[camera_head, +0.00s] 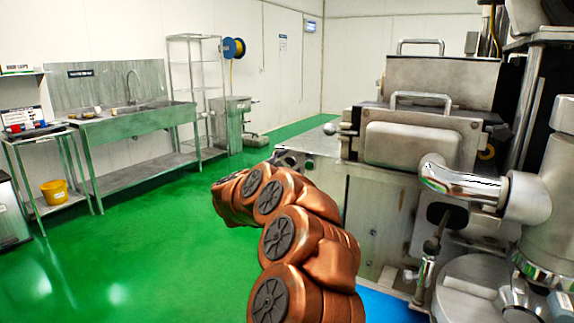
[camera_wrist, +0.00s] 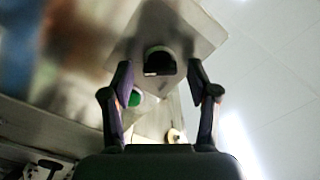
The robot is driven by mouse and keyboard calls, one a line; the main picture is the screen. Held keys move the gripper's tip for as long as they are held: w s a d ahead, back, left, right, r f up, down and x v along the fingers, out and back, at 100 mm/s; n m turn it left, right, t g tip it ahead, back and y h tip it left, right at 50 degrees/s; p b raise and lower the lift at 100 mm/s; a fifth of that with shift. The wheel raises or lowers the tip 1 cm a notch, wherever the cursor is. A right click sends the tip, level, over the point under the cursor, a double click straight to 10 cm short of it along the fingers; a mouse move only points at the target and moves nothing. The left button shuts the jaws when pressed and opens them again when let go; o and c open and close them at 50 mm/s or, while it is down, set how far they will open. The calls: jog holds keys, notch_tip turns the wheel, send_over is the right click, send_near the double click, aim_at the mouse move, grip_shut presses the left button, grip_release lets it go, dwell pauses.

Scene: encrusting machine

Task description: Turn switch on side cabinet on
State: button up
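The wrist view shows a dark round switch knob (camera_wrist: 160,60) with a pale mark on its face. It sits on a grey metal plate (camera_wrist: 195,28). My gripper (camera_wrist: 158,74) is open, with one finger on each side of the knob in the picture. I cannot tell whether either finger touches it. In the head view, my arm reaches toward the left side of the steel machine cabinet (camera_head: 372,215). My gripper and the knob cannot be made out there.
In the wrist view, a green button (camera_wrist: 135,98) and a small yellowish round part (camera_wrist: 175,136) lie near the knob. In the head view, a steel sink bench (camera_head: 135,124) and wire rack (camera_head: 195,80) stand at the back left. The green floor (camera_head: 150,245) between is clear.

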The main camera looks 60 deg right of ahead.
jog(key=a, duration=1.2)
jog(key=shift+s, duration=0.25)
dwell(0.6)
